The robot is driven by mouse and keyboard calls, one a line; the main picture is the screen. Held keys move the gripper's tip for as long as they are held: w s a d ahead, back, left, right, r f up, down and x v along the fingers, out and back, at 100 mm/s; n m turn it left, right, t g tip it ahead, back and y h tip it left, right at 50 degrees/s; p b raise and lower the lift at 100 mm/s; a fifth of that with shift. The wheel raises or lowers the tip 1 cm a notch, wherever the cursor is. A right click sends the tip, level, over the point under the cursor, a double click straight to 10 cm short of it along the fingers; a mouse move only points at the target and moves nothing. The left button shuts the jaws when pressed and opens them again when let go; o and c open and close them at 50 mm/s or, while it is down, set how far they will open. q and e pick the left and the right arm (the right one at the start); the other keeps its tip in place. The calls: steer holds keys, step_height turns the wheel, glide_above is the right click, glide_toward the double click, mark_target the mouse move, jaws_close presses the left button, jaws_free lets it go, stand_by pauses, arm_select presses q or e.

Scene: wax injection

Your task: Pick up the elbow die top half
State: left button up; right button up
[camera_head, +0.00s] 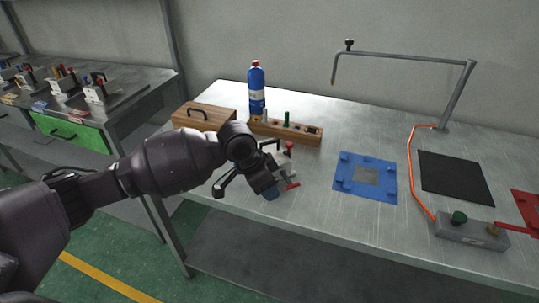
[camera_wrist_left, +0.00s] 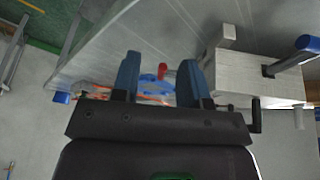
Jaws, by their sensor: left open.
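A pale metal die block (camera_head: 284,158) with red-tipped handles stands on the main table, partly hidden behind my left gripper. I cannot tell its top half from its bottom half. My left gripper (camera_head: 270,194) is beside the block on its near side, low over the table's front left part. In the left wrist view my left gripper (camera_wrist_left: 156,75) has its two blue fingers apart, with a small red piece (camera_wrist_left: 163,69) showing between them. A pale block (camera_wrist_left: 256,79) with a blue-tipped handle stands to their right. My right gripper is out of view.
A wooden box (camera_head: 204,116), a blue bottle (camera_head: 257,90) and a wooden rack (camera_head: 300,132) stand behind. A blue mat (camera_head: 345,184), a black mat (camera_head: 455,176) and a grey device (camera_head: 470,234) lie to the right. Several dies sit on the left-hand bench (camera_head: 140,88).

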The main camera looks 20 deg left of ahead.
arm_select(q)
steer(key=n, duration=0.1)
glide_toward(270, 141)
steer(key=s, duration=0.1)
steer(key=shift+t+y, duration=0.3)
steer(key=shift+y, duration=0.1)
steer(key=x, duration=0.6)
steer(key=shift+d+b, duration=0.2)
steer(key=shift+b, duration=0.1)
steer(key=x, duration=0.4)
steer(key=shift+w+b, duration=0.2)
steer(key=shift+b, duration=0.2)
steer(key=shift+w+d+f, duration=0.1)
steer(key=shift+w+f, duration=0.05)
steer(key=shift+f, duration=0.3)
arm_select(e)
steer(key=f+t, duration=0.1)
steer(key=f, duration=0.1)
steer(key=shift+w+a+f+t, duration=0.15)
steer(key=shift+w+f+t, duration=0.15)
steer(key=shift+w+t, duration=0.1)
arm_select(q)
jaws_close()
